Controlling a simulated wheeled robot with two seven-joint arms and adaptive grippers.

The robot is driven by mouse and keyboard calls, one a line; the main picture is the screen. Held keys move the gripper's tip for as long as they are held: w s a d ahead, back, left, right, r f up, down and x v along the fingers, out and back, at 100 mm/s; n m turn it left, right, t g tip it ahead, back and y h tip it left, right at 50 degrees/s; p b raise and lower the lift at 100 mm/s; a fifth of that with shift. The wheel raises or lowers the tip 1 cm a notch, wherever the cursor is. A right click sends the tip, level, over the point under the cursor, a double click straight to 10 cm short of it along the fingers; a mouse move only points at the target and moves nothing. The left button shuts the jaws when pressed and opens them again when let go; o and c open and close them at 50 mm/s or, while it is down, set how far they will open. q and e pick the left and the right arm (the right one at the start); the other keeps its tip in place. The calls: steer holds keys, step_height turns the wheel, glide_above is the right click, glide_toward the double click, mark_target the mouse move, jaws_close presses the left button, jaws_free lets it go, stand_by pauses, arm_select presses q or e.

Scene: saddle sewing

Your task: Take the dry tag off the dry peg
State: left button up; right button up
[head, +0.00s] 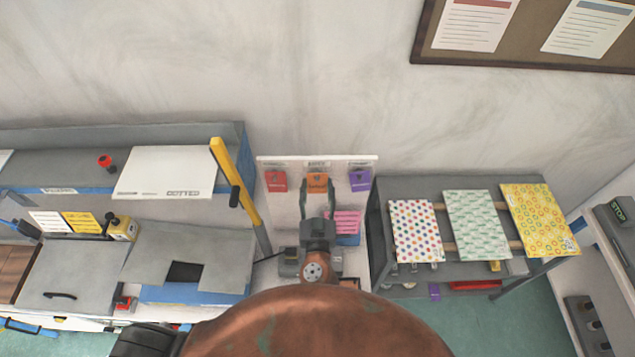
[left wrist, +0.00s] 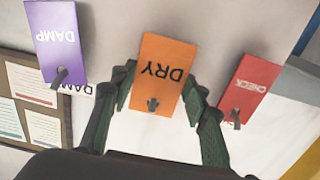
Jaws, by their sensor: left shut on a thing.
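The orange dry tag (head: 317,179) is at the white peg board (head: 287,215), between a red tag and a purple tag. In the left wrist view the dry tag (left wrist: 162,62) shows the word DRY upside down. The dry peg (left wrist: 153,104) shows as a dark stub at the tag's lower end in that view. My left gripper (head: 317,187) is in front of the board; its fingers (left wrist: 158,92) are shut on the tag's two side edges. Whether the tag still bears on the peg cannot be told. My right gripper is not in view.
The purple damp tag (left wrist: 57,40) and the red check tag (left wrist: 246,90) hang close on either side. A pink stack (head: 347,221) is just right of my gripper.

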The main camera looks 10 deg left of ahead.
arm_select(q)
steer(key=shift+s, duration=0.2)
steer(key=shift+r, duration=0.1)
steer(key=shift+s+d+r+b, duration=0.1)
steer(key=shift+s+d+b, duration=0.1)
steer(key=shift+s, duration=0.25)
steer(key=shift+s+d+r+b, duration=0.1)
steer(key=shift+s+b, duration=0.1)
steer(key=shift+s, duration=0.25)
steer(key=shift+f, duration=0.1)
